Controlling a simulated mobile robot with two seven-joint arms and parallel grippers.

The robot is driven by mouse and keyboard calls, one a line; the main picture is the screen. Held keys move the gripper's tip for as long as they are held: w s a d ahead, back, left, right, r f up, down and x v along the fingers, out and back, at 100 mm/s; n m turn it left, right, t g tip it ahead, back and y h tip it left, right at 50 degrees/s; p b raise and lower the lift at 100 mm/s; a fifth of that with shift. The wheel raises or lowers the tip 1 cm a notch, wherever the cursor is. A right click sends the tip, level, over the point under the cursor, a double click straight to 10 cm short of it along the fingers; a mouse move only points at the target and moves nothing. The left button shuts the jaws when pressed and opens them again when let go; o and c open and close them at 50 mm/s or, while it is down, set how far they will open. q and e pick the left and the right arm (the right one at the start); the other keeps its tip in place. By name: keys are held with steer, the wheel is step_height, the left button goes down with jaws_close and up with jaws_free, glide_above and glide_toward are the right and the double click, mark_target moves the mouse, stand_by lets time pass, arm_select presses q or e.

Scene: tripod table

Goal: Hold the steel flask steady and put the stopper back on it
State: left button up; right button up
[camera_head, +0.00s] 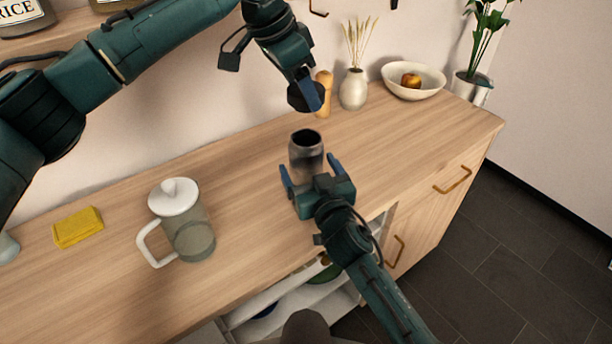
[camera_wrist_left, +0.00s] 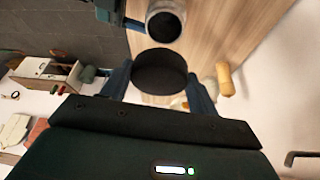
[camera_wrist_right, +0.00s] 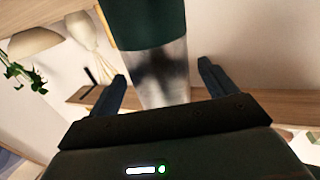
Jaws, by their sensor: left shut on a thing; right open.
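The steel flask (camera_head: 306,160) stands upright on the wooden counter, its dark mouth uncovered; it also shows in the left wrist view (camera_wrist_left: 164,24). My left gripper (camera_head: 310,94) is shut on the round dark stopper (camera_wrist_left: 160,72), above and apart from the flask; the stopper (camera_head: 299,98) is partly hidden by a finger in the head view. My right gripper (camera_head: 312,174) is open at the near side of the flask, one finger toward each side. In the right wrist view, the flask (camera_wrist_right: 163,72) shows between the open fingers; contact is not visible.
A glass jug with white lid (camera_head: 174,196) and a yellow sponge (camera_head: 78,227) are on the left. A wooden mill (camera_head: 324,92), a white vase (camera_head: 353,90) and a bowl (camera_head: 414,82) with fruit stand behind. Counter between jug and flask is clear.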

mark_target(301, 111)
steer(key=shift+x, duration=1.9)
steer(key=c, duration=1.5)
arm_select(q)
steer(key=shift+f, duration=2.5)
arm_select(e)
steer(key=shift+o, duration=0.2)
arm_select(q)
steer(key=shift+f, duration=0.85)
steer(key=shift+f, duration=0.55)
